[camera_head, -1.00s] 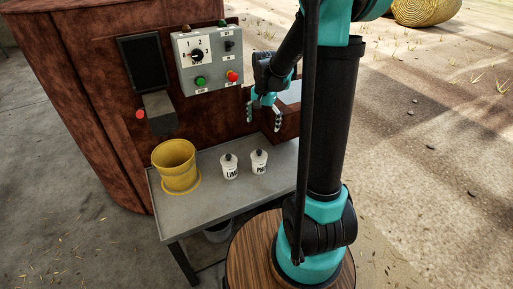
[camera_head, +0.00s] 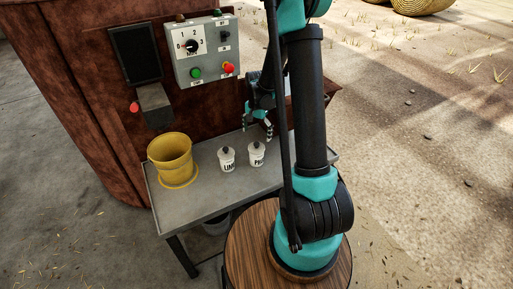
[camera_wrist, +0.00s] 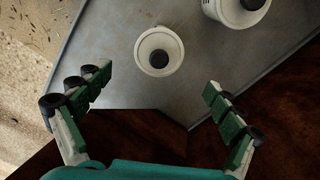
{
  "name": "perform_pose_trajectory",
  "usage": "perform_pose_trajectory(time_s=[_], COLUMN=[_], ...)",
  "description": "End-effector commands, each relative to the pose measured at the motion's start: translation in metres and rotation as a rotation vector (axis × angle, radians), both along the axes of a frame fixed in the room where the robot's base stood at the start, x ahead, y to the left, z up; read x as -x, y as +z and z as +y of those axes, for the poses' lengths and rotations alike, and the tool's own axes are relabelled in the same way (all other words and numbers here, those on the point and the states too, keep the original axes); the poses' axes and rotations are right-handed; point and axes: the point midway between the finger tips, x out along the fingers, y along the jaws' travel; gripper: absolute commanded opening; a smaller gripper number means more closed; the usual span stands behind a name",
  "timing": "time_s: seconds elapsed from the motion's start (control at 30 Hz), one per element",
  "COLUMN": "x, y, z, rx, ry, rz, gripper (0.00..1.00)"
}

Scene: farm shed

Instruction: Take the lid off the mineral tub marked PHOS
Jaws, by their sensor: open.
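The PHOS tub (camera_head: 256,158) is a small white tub with a white lid and a dark knob (camera_head: 257,145). It stands upright on the grey metal table (camera_head: 215,200), its label partly readable. In the wrist view the same tub (camera_wrist: 147,63) appears from above, lid on, ahead of and between my fingers. My gripper (camera_head: 257,126) is open and empty, above and just behind the tub, apart from it. Its two green-padded fingers show wide apart in the wrist view (camera_wrist: 158,82).
A matching tub marked LIM… (camera_head: 228,164) stands close left of the PHOS tub and shows in the wrist view (camera_wrist: 230,12). A yellow bucket (camera_head: 170,155) stands further left. Behind is a brown machine with a control panel (camera_head: 205,48). The table front is clear.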

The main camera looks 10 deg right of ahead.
Motion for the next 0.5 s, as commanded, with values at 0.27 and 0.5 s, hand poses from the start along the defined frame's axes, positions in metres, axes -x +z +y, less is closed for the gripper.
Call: perform_pose_trajectory(time_s=[0.27, 0.5], x=[0.003, 0.006], y=[-0.021, -0.050], z=[0.001, 0.002], rx=[0.000, 0.000], ry=[0.001, 0.000], rz=[0.000, 0.000], gripper=[0.93, 0.93])
